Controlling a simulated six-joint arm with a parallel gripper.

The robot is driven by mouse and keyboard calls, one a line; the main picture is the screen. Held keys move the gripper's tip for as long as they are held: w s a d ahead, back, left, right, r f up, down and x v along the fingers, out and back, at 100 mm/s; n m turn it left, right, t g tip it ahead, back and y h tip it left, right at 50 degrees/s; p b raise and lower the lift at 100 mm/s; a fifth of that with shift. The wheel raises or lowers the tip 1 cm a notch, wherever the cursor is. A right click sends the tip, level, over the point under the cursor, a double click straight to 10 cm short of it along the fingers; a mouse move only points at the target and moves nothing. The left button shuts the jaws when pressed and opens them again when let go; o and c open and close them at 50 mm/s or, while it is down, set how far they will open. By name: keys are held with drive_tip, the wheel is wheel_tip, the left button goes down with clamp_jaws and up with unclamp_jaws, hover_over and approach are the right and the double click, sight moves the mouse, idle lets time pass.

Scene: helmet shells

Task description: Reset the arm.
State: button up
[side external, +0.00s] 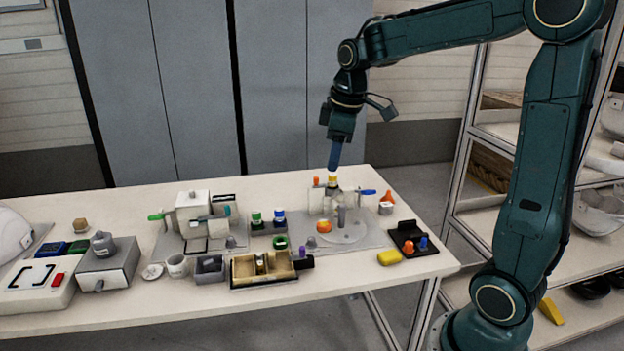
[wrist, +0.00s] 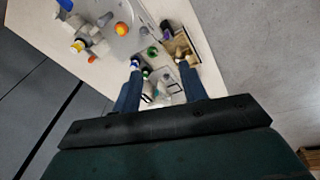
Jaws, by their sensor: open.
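My gripper (side external: 333,168) hangs from the arm above the back right part of the white table (side external: 345,285), its blue fingers pointing down. In the wrist view my gripper (wrist: 162,70) has its two blue fingers spread apart with nothing held between them. In the side view the fingertips overlap a yellow-banded part (side external: 333,181) on a fixture. In the wrist view that yellow-banded part (wrist: 78,46) lies well left of the fingers, so they are apart from it.
An orange ball (side external: 323,227) sits on a grey plate with a round disc. A wooden tray (side external: 262,268), green bottle (side external: 256,219), blue bottle (side external: 279,217), yellow block (side external: 390,257) and black holder (side external: 415,237) stand around. A shelf rack is at right. The air above the table is mostly free.

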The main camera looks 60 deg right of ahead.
drive_tip(key=s+a+m+t, duration=0.1)
drive_tip(key=s+a+m, duration=0.1)
drive_tip(key=s+a, duration=0.4)
drive_tip(key=s+a+m+t, duration=0.2)
drive_tip(key=s+a, duration=0.4)
drive_tip(key=s, duration=0.6)
drive_tip(key=shift+a+f+m+y, duration=0.2)
drive_tip(key=shift+f+m+y, duration=0.2)
